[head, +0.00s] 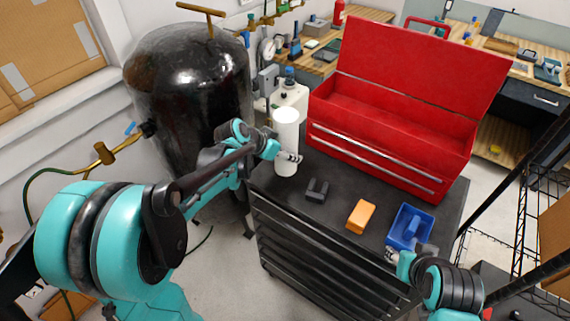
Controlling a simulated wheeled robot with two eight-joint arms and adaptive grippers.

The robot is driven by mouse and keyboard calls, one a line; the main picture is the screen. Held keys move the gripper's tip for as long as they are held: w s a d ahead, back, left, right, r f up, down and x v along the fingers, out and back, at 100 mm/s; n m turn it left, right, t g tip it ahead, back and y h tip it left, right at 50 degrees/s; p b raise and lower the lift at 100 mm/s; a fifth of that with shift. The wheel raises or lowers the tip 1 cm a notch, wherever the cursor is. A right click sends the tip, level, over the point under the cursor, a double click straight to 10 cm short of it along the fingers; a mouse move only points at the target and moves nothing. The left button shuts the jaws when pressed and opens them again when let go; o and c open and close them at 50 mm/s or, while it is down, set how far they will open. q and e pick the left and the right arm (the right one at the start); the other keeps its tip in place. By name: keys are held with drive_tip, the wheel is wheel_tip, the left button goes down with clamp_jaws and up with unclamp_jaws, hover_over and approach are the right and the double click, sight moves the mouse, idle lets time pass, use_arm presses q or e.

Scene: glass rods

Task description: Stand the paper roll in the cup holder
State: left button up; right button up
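The paper roll (286,128) is a tall white cylinder, upright at the back left corner of the black cabinet top. My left gripper (289,157) is at its lower half, with fingers against its side, and appears closed around it. I cannot tell whether the roll's base touches the top. A small dark two-pronged piece (317,190) sits right of the roll; it may be the cup holder, but I cannot tell for sure. My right gripper (392,256) is by the near edge of a blue bin, apart from the roll; its fingers are too small to read.
The blue bin (409,228) and an orange block (361,216) lie on the cabinet top (335,209). An open red toolbox (385,145) stands along the back. A black tank (190,80) stands left of the cabinet. Room is free around the dark piece.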

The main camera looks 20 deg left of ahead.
use_arm(q)
drive_tip(key=shift+w+a+f, duration=0.1)
drive_tip(key=shift+a+f, duration=0.15)
drive_tip(key=shift+a, duration=0.1)
drive_tip(key=shift+f, duration=0.2)
drive_tip(key=shift+f+b, duration=0.85)
drive_tip(key=shift+f, duration=0.95)
drive_tip(key=o, duration=1.4)
drive_tip(key=shift+f, duration=0.1)
